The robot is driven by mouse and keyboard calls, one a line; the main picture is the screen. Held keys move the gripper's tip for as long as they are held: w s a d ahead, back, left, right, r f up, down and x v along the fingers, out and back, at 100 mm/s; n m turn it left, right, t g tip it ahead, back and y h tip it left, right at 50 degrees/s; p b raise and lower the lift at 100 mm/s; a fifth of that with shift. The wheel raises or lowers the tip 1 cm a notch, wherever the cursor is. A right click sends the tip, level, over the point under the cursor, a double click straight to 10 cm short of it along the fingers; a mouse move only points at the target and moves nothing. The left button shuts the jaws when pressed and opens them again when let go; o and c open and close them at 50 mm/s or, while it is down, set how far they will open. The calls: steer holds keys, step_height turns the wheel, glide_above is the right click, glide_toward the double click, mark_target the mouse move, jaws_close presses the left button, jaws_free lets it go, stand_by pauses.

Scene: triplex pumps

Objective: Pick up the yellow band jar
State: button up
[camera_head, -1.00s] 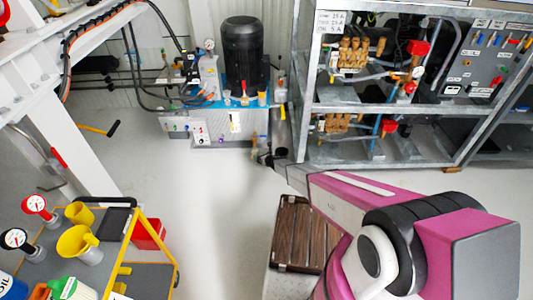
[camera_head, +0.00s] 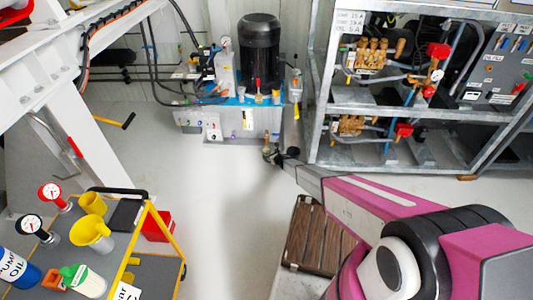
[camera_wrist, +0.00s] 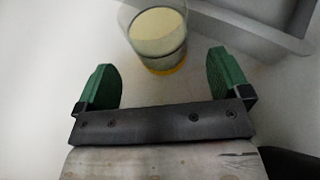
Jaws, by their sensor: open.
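In the wrist view, a clear round jar (camera_wrist: 156,32) with pale contents and a yellow band (camera_wrist: 168,70) at its base end stands on a pale surface. My gripper (camera_wrist: 170,75) is open, with its two green fingers spread apart. The jar is ahead of the gripper, in line with the gap between the fingers and slightly nearer the left one. Nothing is held. In the head view, my gripper (camera_head: 275,154) is small and dark at the far end of my pink arm, near the front of the pump unit. I cannot clearly make out the jar there.
A pump unit with a black motor (camera_head: 259,45) stands against the back wall. A metal rack (camera_head: 420,112) with pumps is at right. A trolley with a yellow rail (camera_head: 167,232), cups and gauges is at lower left. A wooden slatted top (camera_head: 315,236) is below my arm. Floor between is clear.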

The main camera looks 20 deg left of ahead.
mark_target(269, 153)
steer(key=x, duration=0.4)
steer(key=shift+w+a+f, duration=0.15)
steer(key=shift+w+a, duration=0.1)
steer(key=shift+a, duration=0.05)
steer(key=c, duration=1.2)
steer(key=shift+o, duration=0.2)
